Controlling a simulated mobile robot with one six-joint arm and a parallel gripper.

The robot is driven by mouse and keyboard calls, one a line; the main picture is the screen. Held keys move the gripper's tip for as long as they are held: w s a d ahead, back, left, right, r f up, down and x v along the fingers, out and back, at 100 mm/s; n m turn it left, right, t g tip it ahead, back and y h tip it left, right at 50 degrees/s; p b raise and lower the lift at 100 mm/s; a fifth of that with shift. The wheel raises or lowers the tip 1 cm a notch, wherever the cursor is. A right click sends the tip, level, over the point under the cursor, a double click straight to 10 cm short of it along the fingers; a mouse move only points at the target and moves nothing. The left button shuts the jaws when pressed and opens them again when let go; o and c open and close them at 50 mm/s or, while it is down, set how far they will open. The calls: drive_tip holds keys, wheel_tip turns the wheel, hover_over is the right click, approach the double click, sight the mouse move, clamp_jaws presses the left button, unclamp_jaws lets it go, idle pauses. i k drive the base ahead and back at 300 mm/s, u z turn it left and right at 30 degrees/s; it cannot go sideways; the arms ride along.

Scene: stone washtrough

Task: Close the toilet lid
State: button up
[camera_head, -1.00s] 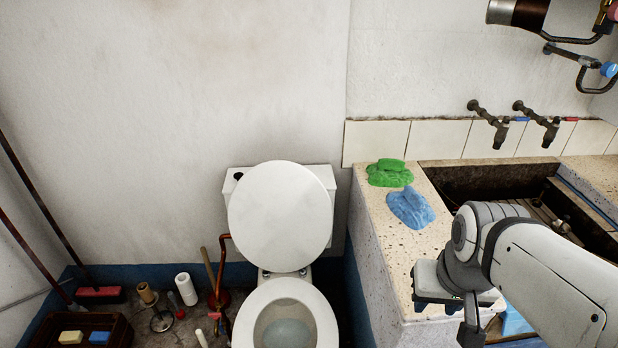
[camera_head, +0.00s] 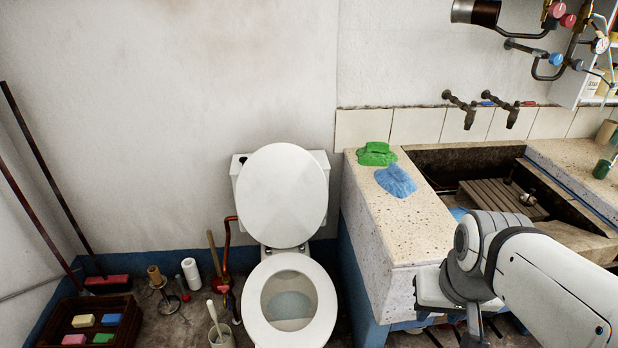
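The white toilet (camera_head: 320,290) stands against the wall left of the stone trough. Its lid (camera_head: 283,196) is raised and leans back against the cistern (camera_head: 240,170). The seat ring (camera_head: 255,322) is down on the bowl, with water showing through its opening. My gripper (camera_head: 462,338) is at the lower right, in front of the trough's corner and well right of the toilet, touching neither lid nor seat. Its fingers are dark and partly cut off by the lower edge, so I cannot tell whether they are open.
The stone trough (camera_head: 405,235) bears a green cloth (camera_head: 376,154) and a blue cloth (camera_head: 396,181). A brush pot (camera_head: 222,338), a white roll (camera_head: 190,273) and a red pipe (camera_head: 230,245) are left of the toilet. A crate of soaps (camera_head: 62,310) stands farther left.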

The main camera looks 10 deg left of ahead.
sight(282, 193)
drive_tip(key=z, duration=0.05)
drive_tip(key=k, duration=0.95)
drive_tip(key=u, duration=0.65)
drive_tip(key=i, duration=1.65)
drive_tip(key=k, duration=0.5)
drive_tip(key=u, duration=0.3)
drive_tip(key=i, duration=0.75)
